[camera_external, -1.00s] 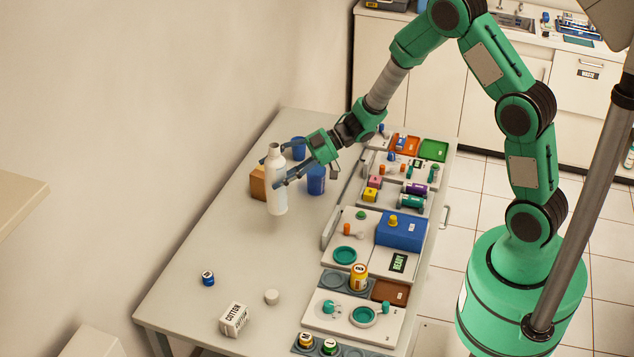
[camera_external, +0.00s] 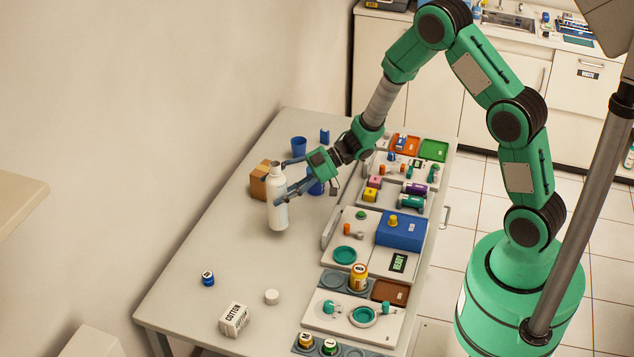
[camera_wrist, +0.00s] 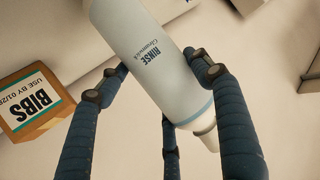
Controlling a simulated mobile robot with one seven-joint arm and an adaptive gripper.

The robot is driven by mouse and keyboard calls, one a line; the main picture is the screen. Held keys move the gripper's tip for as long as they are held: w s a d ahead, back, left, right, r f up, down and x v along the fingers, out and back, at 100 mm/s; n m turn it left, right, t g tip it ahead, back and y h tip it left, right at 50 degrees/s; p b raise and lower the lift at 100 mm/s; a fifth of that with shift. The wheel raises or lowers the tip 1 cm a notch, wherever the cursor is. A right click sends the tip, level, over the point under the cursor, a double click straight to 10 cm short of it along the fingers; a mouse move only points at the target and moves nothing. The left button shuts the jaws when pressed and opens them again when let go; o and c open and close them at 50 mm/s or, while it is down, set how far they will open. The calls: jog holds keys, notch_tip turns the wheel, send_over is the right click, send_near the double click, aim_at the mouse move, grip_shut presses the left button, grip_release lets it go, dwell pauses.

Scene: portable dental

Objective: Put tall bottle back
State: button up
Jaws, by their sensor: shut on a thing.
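The tall bottle (camera_external: 278,205) is white with a grey neck and stands upright in my gripper (camera_external: 281,182), over the left part of the table. In the wrist view the bottle (camera_wrist: 140,45) carries a "RINSE" label and slants across the picture between dark blue fingers (camera_wrist: 155,75). My gripper is shut on its upper body. The bottle's base is close to the table top; I cannot tell whether it touches.
A brown "BIBS" box (camera_wrist: 35,100) stands just behind the bottle; blue cups (camera_external: 299,147) are near it. Trays with small items and a blue box (camera_external: 402,230) line the table's right side. A cotton box (camera_external: 234,320) lies in front. The table's left-middle (camera_external: 225,235) is clear.

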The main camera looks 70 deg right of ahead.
jog(key=shift+f+b, duration=0.55)
jog(key=shift+f, duration=1.4)
jog(key=o, duration=1.3)
jog(key=shift+s+d+r, duration=0.1)
jog(key=shift+s+r, duration=0.05)
jog(key=shift+r, duration=0.05)
jog(key=p+v, duration=0.2)
jog(key=v, duration=0.9)
jog(key=shift+s+d+p, duration=0.25)
jog(key=shift+p, duration=0.05)
jog(key=shift+w+r, duration=0.1)
jog(key=shift+r, duration=0.05)
